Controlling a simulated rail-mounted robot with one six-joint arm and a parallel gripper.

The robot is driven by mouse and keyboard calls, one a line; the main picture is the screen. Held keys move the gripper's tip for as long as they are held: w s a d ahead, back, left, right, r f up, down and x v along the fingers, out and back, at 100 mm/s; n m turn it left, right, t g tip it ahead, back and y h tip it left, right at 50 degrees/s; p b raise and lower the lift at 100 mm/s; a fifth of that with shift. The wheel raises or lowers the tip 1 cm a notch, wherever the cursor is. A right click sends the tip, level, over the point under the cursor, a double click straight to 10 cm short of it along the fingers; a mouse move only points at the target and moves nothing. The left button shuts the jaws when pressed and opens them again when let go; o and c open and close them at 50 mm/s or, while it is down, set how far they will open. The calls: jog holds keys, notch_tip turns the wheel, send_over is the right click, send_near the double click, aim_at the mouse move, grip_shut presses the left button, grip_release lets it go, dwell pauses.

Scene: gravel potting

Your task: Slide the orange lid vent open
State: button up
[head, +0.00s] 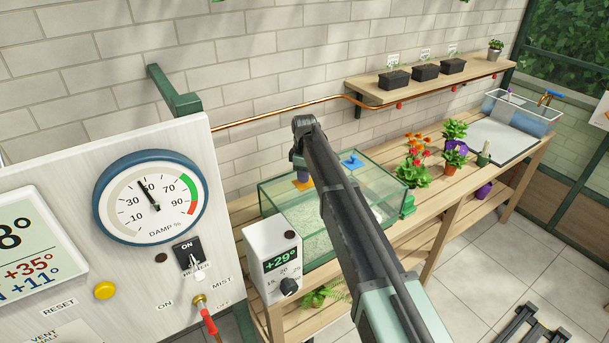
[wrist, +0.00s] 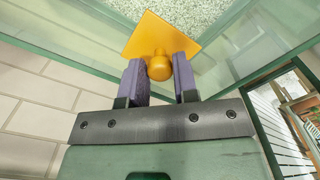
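The orange lid vent (wrist: 150,33) is a flat square plate with a round knob (wrist: 159,67), over the glass tank's top. In the head view a small part of the orange vent (head: 303,185) shows beside my arm, at the tank's far left. My gripper (wrist: 160,68) has its two purple fingers on either side of the knob, with no clear gap, so it looks shut on it. In the head view my gripper (head: 302,173) is small and partly hidden by my arm. How far the vent opening is covered cannot be told.
The glass tank (head: 385,189) holds pale gravel and stands on a wooden bench (head: 437,212). A blue vent (head: 352,160) sits on its lid to the right. A thermostat box (head: 275,262) stands in front; flowering plants (head: 418,160) stand to the right. The tiled wall is behind.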

grip_shut()
jog(key=s+a, duration=0.1)
jog(key=a, duration=0.1)
jog(key=s+a, duration=0.2)
jog(key=shift+s+a, duration=0.3)
jog(key=shift+a, duration=0.05)
jog(key=shift+o, duration=0.6)
grip_release()
jog(key=o, duration=0.4)
jog(key=shift+a, duration=0.15)
jog(key=shift+c, duration=0.2)
jog(key=shift+r, duration=0.1)
